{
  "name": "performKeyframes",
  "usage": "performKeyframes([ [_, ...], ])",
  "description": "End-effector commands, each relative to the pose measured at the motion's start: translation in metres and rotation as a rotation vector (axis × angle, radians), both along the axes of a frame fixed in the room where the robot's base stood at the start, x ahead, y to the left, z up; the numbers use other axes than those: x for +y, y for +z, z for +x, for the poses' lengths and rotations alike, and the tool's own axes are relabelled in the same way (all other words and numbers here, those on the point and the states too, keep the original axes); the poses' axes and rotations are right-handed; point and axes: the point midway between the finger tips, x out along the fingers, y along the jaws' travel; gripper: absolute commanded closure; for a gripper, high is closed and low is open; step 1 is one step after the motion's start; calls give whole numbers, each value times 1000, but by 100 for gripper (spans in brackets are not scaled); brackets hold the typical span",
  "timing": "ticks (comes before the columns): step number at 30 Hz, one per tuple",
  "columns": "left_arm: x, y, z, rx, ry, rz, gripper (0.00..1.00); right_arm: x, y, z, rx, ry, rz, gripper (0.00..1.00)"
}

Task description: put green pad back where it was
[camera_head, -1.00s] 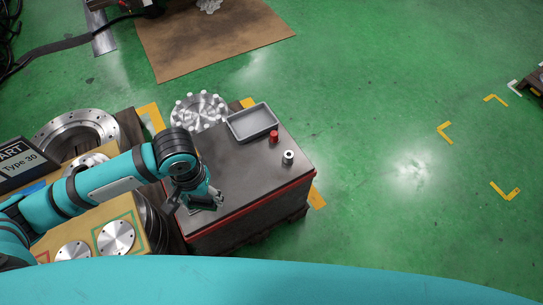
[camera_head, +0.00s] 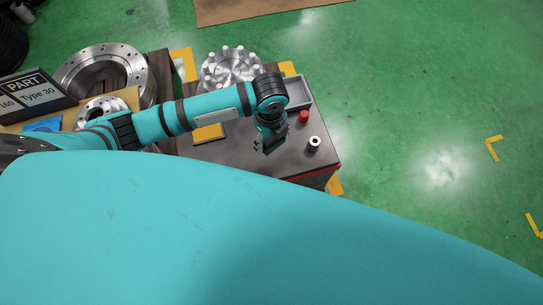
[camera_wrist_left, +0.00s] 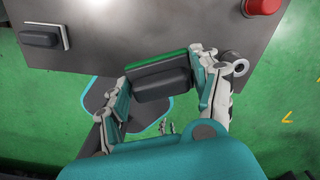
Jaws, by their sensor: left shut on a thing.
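The green pad (camera_wrist_left: 157,62) shows in the left wrist view as a green strip backed by a dark grey block. My left gripper (camera_wrist_left: 163,82) is shut on this block, one finger on each side. In the head view my left gripper (camera_head: 268,145) is over the right part of the dark tabletop (camera_head: 235,155), left of a small silver cylinder; there the pad is hidden or too small to make out. In the left wrist view the pad is near the table's edge; I cannot tell its height above the top. My right gripper is not in view.
A red knob-like part (camera_head: 304,117) and the silver cylinder (camera_head: 314,144) stand on the table's right side. A grey tray (camera_head: 298,92) is behind my arm. A yellow pad (camera_head: 208,132) lies at the left. A flanged metal part (camera_head: 230,70) stands behind the table.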

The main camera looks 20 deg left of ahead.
Motion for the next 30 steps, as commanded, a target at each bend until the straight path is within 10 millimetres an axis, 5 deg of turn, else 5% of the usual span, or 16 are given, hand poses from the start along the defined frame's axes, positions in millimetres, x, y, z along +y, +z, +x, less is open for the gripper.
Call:
performKeyframes([
  [6, -2, -32, 0, 3, -49, 2, 72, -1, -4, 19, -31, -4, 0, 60],
  [21, -1, -97, 0, 1, -47, 2, 72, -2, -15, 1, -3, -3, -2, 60],
  [30, -1, -102, 1, -1, -47, 0, 72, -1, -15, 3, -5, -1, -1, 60],
])
